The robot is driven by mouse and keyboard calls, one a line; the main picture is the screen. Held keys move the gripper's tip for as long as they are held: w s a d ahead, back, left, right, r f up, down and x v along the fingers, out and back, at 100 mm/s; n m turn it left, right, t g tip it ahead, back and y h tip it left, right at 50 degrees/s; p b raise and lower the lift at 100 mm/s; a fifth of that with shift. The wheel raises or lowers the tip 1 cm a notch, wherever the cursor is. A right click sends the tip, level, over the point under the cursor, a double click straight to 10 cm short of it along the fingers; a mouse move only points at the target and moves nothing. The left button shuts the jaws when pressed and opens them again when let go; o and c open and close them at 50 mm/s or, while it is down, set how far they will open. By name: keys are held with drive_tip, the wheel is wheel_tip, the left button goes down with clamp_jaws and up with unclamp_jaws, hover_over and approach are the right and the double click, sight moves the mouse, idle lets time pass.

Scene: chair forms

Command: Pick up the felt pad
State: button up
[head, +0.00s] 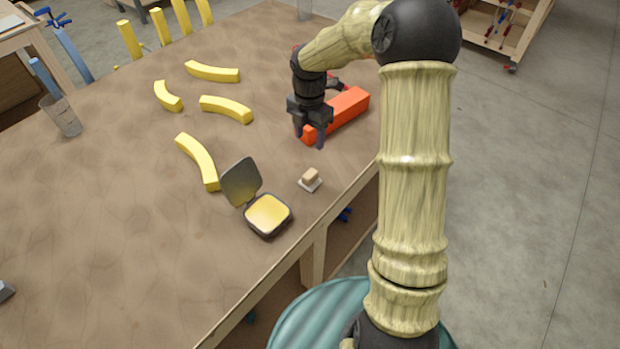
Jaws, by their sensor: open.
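A small tan block with a thin pale layer under it, which looks like the felt pad (310,179), lies on the table (100,240) near its right edge. An open dark tin (268,233) with a yellow filling stands to its lower left, its lid (241,182) tilted up. My gripper (309,139) is open, with its fingers pointing down beyond the pad. It is beside the near end of an orange-red bar (348,108) and apart from the pad. Whether the fingers touch the bar I cannot tell.
Several curved yellow pieces (199,160) lie on the table to the left of my gripper. A clear cup (62,116) holding a blue stick stands at the far left. Between the pad and my gripper the tabletop is clear.

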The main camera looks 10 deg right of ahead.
drive_tip(key=p, duration=0.2)
approach(310, 173)
wheel_tip(310, 173, down, 5)
drive_tip(key=shift+w+f, duration=0.15)
drive_tip(key=shift+f, duration=0.05)
drive_tip(key=shift+f+p, duration=0.4)
drive_tip(key=shift+f, duration=0.1)
wheel_tip(310, 173, down, 4)
drive_tip(key=shift+f+p, duration=0.1)
drive_tip(key=shift+p, duration=0.6)
drive_tip(key=c, duration=1.1)
